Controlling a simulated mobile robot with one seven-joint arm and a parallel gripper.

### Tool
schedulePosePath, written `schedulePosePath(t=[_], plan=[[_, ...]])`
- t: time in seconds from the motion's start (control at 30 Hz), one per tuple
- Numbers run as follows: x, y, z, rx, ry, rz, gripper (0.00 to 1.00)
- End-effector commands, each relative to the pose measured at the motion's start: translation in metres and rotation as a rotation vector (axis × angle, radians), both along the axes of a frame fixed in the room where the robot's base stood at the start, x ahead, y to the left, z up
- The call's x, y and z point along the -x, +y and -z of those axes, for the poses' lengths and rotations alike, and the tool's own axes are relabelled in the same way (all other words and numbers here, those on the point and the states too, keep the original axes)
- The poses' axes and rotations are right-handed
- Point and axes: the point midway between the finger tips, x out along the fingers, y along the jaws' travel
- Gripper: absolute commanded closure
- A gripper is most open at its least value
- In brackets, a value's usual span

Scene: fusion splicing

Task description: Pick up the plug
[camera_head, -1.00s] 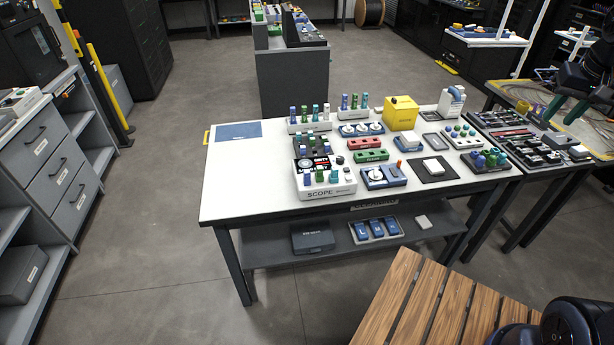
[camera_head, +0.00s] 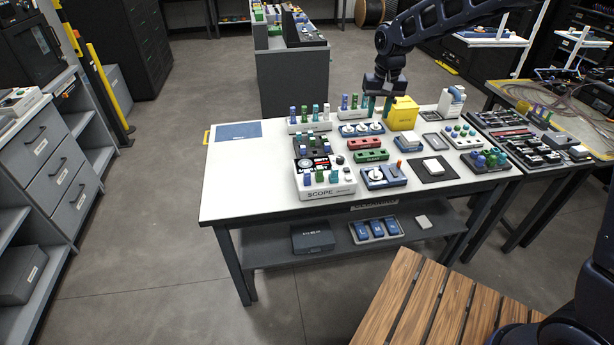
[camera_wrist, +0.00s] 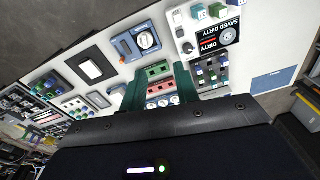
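Several small blue, green, teal and white upright pieces that look like plugs stand in holders on the white table (camera_head: 245,178). One group (camera_head: 309,112) is at the back left, another (camera_head: 355,101) at the back middle, and more are on the SCOPE block (camera_head: 326,188) in front. I cannot tell which one is the plug. My gripper (camera_head: 379,106) is above the back of the table, beside the yellow box (camera_head: 403,113). In the wrist view my gripper (camera_wrist: 160,88) points down with its two teal fingers apart and nothing between them.
Red (camera_head: 365,144) and green (camera_head: 371,156) blocks lie mid-table; they also show beyond my fingers in the wrist view. A white jug (camera_head: 451,101) stands at the back right. The blue mat (camera_head: 239,131) lies at the left, with bare tabletop in front of it.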

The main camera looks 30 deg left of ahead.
Motion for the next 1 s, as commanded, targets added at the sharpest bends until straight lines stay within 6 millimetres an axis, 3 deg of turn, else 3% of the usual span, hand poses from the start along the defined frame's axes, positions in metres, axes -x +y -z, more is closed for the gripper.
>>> schedulePosePath(t=[0.03,0.2,0.4,0.6,0.77,1.0], plan=[[0.014,0.024,0.015,0.010,0.009,-0.026,0.69],[0.060,0.090,0.059,0.036,0.028,-0.087,0.69],[0.109,0.142,0.101,0.060,0.042,-0.141,0.69],[0.130,0.160,0.118,0.069,0.045,-0.160,0.69],[0.131,0.161,0.130,0.071,0.047,-0.160,0.69],[0.132,0.160,0.163,0.071,0.048,-0.161,0.69]])
